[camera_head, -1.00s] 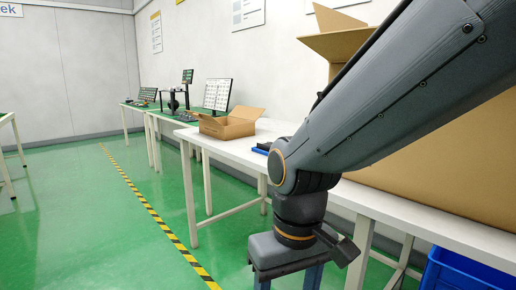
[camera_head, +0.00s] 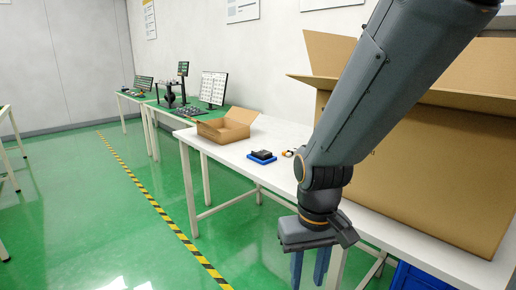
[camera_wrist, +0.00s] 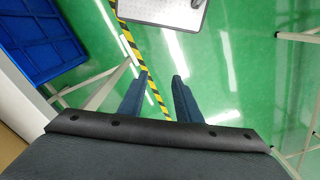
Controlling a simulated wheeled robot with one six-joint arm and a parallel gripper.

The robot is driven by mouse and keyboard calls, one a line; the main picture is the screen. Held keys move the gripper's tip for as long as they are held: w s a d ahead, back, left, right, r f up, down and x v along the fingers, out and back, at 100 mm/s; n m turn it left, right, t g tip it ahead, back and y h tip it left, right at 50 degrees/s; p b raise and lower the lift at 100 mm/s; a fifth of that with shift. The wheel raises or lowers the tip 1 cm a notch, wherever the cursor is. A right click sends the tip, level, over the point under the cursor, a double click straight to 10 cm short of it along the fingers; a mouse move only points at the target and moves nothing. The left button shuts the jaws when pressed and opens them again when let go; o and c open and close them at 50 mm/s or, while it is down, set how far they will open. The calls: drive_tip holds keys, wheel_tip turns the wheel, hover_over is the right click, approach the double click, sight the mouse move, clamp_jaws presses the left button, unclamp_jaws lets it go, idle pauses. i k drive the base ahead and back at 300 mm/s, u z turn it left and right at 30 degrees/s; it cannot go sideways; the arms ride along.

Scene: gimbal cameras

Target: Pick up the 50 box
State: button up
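No marking reading 50 is legible, so I cannot tell which box is meant. A small open cardboard box (camera_head: 215,131) stands on the white table. A large cardboard box (camera_head: 446,170) with raised flaps stands nearer on the right, partly hidden behind my arm. My gripper (camera_head: 309,270) points down in front of the table's near edge, apart from both boxes. In the wrist view its two blue fingers (camera_wrist: 160,80) are spread, with only green floor and the striped line visible between them.
A blue tray (camera_head: 262,161) with a black item lies on the white table (camera_head: 236,152). A blue crate (camera_head: 413,281) is low at right. Monitors (camera_head: 214,88) stand on green-topped tables behind.

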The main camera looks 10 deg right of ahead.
sight(263, 155)
drive_tip(key=u, duration=0.55)
drive_tip(key=i, duration=0.75)
drive_tip(key=u, duration=0.65)
drive_tip(key=i, duration=0.9)
drive_tip(key=z, duration=0.75)
drive_tip(key=i, duration=0.8)
drive_tip(key=z, duration=0.7)
